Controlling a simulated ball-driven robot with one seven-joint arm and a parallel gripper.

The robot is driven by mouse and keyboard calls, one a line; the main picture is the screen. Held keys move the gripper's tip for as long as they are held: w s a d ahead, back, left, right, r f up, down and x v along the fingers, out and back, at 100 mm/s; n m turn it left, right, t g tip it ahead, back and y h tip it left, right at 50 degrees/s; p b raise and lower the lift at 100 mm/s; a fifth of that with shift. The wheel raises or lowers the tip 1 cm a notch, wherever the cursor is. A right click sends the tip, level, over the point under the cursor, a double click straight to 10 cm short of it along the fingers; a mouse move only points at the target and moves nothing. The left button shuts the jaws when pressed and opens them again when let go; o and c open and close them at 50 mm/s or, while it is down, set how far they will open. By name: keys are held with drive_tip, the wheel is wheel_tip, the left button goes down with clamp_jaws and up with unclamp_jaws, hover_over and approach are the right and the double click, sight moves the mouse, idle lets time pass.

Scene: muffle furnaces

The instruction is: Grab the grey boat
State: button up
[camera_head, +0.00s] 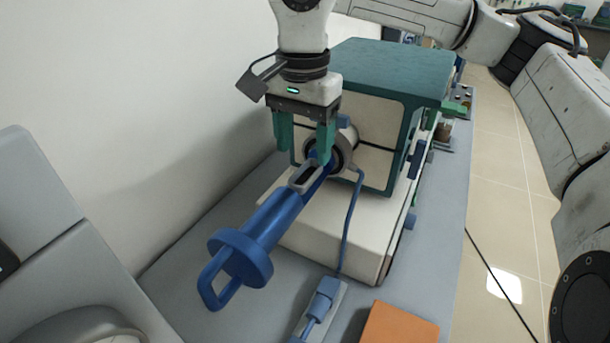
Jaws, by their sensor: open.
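The grey boat (296,184) is a small, narrow open trough with a dark hollow. It sits on the far end of a blue handled tool (264,224), just in front of the furnace's round opening. My gripper (305,157) points down with its two green fingers apart. The fingertips appear just above and behind the boat, with the right finger close to its far end. Whether a finger touches the boat cannot be told from this view. Nothing is seen between the fingers.
The muffle furnace (398,65), with teal top and cream front, stands behind on a white base (325,235). An orange block (400,325) and a blue connector (322,300) lie at front. A wall is at left.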

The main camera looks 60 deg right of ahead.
sight(304, 182)
wheel_tip(304, 182, down, 5)
drive_tip(key=shift+s+a+f, duration=0.1)
drive_tip(key=shift+a, duration=0.05)
drive_tip(key=c, duration=1.1)
drive_tip(key=shift+c, duration=0.2)
